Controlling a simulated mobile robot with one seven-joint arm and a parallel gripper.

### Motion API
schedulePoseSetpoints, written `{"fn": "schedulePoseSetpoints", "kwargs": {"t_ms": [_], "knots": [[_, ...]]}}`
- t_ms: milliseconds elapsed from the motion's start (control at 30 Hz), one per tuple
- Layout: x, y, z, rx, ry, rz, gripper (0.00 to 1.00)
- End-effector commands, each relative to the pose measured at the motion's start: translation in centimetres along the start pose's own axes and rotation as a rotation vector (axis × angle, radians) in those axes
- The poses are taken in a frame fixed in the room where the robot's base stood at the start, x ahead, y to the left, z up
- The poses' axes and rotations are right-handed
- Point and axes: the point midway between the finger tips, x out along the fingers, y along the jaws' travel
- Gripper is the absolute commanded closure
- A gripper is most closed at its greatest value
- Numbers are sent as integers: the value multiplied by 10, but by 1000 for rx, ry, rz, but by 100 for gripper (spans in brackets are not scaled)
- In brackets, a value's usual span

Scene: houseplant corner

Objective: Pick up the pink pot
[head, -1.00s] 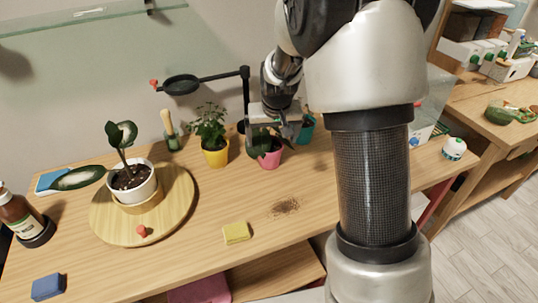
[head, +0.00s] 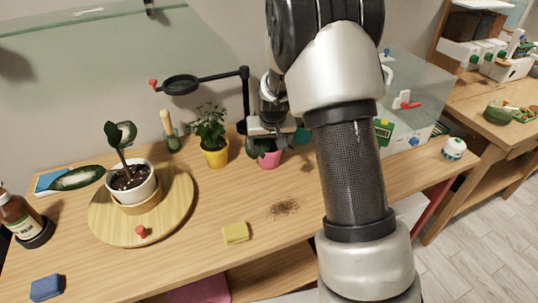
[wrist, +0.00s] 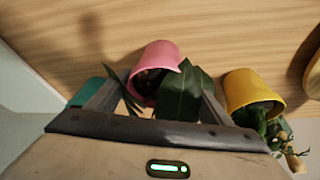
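The pink pot (head: 270,159) stands on the wooden bench, holding a plant with broad dark green leaves. In the wrist view, the pink pot (wrist: 160,58) shows just beyond my fingertips, with leaves reaching back between the fingers. My gripper (head: 268,138) is over the plant, just above the pot in the head view. In the wrist view my gripper (wrist: 158,98) is open, one finger on each side of the leaves. Whether a finger touches the leaves or the pot I cannot tell. My gripper and arm hide part of the plant.
A yellow pot (head: 215,157) with a leafy plant stands close on the left. A teal pot (head: 302,136) is partly hidden on the right. A black magnifier arm (head: 215,77) rises behind. A round wooden board (head: 104,222) holds a white pot (head: 133,182).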

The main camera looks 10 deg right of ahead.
Motion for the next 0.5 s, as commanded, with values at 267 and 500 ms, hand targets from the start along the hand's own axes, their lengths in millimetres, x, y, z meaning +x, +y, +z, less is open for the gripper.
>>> {"fn": "schedulePoseSetpoints", "kwargs": {"t_ms": [267,500], "knots": [[-1,0,-1,0,2,0,63],[-7,0,-4,0,4,0,63]]}}
